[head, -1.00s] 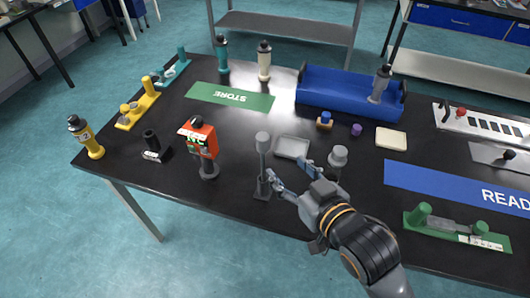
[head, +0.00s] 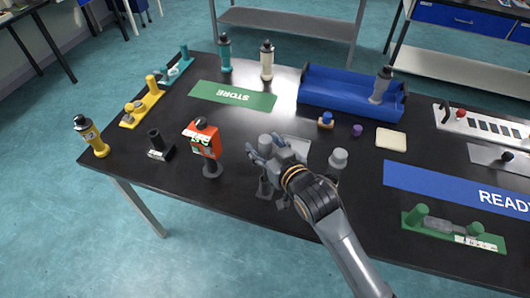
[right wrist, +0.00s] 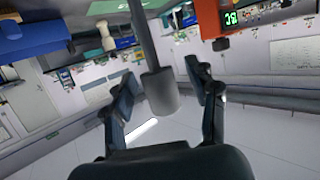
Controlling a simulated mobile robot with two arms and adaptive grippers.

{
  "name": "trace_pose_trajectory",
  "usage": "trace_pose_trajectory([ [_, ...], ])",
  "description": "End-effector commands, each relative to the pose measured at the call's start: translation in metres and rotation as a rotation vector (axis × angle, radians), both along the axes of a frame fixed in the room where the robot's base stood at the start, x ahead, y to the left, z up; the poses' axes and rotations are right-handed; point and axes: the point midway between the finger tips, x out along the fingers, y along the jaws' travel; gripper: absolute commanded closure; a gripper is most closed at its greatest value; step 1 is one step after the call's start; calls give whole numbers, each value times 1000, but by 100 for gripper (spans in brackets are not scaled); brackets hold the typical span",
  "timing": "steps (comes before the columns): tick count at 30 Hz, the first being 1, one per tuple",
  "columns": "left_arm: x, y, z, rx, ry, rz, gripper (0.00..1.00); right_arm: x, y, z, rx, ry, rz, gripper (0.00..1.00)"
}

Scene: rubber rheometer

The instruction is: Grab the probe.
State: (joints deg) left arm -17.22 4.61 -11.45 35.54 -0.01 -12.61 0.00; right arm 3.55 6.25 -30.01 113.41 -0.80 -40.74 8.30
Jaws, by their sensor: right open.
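A grey upright tool with a thick cylindrical top, which looks like the probe (right wrist: 160,92), shows between my right fingers in the right wrist view. In the head view it stands in a dark base (head: 265,187) near the table's front edge, its top partly hidden by my gripper. My right gripper (head: 264,146) is open at the height of that top. The wrist view shows a gap between the cylinder and each finger, so they look apart. My left gripper is not in view.
A red-orange device (head: 203,142) with a display stands left of the tool. A grey stand (head: 338,160) is to the right and a shallow grey tray (head: 297,148) lies just behind. A blue bin (head: 340,92) sits at the back.

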Motion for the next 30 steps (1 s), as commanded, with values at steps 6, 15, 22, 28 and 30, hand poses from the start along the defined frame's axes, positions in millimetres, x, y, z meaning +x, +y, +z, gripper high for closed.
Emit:
trace_pose_trajectory([
  [6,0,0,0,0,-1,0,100,1,0,0,0,0,0,42],
  [15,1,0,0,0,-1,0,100,0,0,-1,0,1,0,100],
  [22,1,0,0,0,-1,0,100,0,0,0,0,0,-1,100],
  [28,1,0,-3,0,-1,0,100,1,0,23,2,-6,-1,100],
  [30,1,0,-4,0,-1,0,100,1,0,38,2,-7,-1,100],
])
